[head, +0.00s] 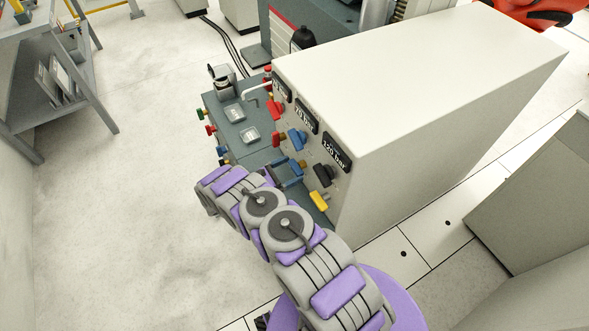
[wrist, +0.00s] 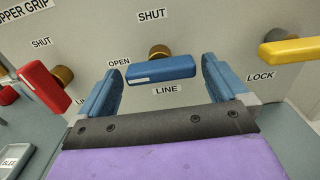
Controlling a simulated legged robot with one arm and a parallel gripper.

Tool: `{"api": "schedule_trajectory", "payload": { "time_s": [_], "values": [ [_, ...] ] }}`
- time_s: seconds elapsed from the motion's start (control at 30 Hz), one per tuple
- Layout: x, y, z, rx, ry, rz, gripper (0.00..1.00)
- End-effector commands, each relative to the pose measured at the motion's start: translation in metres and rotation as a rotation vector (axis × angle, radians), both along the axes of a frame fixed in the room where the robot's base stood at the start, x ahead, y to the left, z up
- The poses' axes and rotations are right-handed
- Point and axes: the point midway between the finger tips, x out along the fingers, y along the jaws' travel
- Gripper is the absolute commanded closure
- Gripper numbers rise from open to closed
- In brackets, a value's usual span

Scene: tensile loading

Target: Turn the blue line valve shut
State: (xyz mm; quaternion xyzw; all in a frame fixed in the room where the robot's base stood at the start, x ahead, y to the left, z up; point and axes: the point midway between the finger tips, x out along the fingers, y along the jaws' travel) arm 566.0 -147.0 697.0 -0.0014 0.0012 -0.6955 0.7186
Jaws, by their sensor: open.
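The blue line valve handle (wrist: 163,70) shows in the wrist view on a brass stem on the grey panel. It lies nearly level, with its white-marked end to the left towards the OPEN label; the SHUT label is above it and LINE below. My gripper (wrist: 162,76) is open, with one blue finger off each end of the handle. The left finger is close to the handle's left end; I cannot tell whether it touches. In the head view my gripper (head: 288,173) is at the panel's lower row, where my arm and fingers partly hide the handle.
A red handle (wrist: 34,82) is left of the blue one and a yellow handle (wrist: 293,51) marked LOCK is right. In the head view another blue handle (head: 297,140) and a black handle (head: 322,175) are above. A grey bench (head: 233,110) stands against the panel.

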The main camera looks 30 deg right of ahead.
Motion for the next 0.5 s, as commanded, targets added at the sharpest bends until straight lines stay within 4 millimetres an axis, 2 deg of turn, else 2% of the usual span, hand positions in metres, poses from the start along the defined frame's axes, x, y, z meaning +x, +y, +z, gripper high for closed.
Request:
{"api": "schedule_trajectory", "payload": {
  "time_s": [0.2, 0.5],
  "values": [
    [0.002, -0.022, 0.001, -0.001, -0.004, 0.001, 0.00],
    [0.002, -0.026, 0.001, -0.001, -0.004, 0.002, 0.00]
  ]
}}
